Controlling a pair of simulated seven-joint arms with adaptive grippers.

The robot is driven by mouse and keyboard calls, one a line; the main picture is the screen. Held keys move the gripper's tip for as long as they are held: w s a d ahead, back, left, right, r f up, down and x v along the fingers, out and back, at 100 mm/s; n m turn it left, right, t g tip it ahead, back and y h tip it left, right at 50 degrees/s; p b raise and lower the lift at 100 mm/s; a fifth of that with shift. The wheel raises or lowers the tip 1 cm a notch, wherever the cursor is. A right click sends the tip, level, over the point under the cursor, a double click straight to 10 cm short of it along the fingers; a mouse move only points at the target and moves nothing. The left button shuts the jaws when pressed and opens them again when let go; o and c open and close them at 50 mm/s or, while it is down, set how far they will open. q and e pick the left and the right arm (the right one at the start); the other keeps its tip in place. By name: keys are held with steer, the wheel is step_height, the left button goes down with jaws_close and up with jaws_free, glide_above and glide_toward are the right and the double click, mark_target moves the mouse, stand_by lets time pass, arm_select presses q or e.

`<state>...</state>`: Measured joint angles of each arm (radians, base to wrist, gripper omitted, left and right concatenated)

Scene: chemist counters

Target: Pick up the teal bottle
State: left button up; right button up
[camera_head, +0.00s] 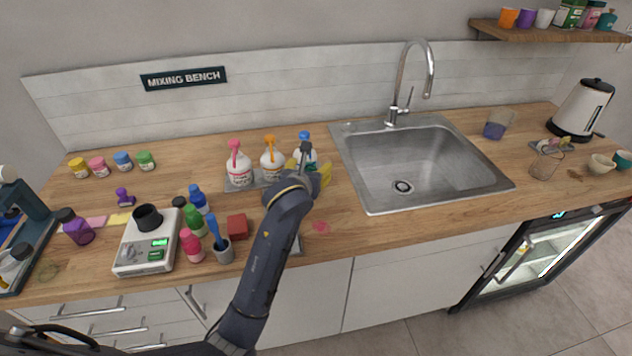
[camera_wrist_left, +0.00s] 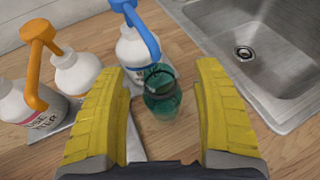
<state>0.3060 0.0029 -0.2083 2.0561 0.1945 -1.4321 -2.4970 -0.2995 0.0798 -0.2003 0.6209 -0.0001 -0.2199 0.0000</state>
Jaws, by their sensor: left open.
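The teal bottle (camera_wrist_left: 163,104) is small, see-through and dark green-blue in the left wrist view. It stands on the wooden counter in front of a white pump bottle with a blue spout (camera_wrist_left: 136,48). My left gripper (camera_wrist_left: 162,84) is open, with one yellow finger on each side of the teal bottle in the picture. I cannot tell whether the fingers are level with it, and I see no contact. In the head view my left gripper (camera_head: 311,172) hides the teal bottle. My right gripper is in neither view.
White bottles with pink (camera_head: 238,165) and orange (camera_head: 271,160) pumps stand on a tray just left of the gripper. A steel sink (camera_head: 368,190) lies to the right. Small bottles, a red block (camera_head: 237,225) and a scale (camera_head: 128,255) crowd the left. Counter between gripper and sink is mostly clear.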

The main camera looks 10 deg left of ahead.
arm_select(q)
steer(key=shift+w+f, duration=0.1)
steer(key=shift+w, duration=0.15)
steer(key=c, duration=1.4)
jaws_close()
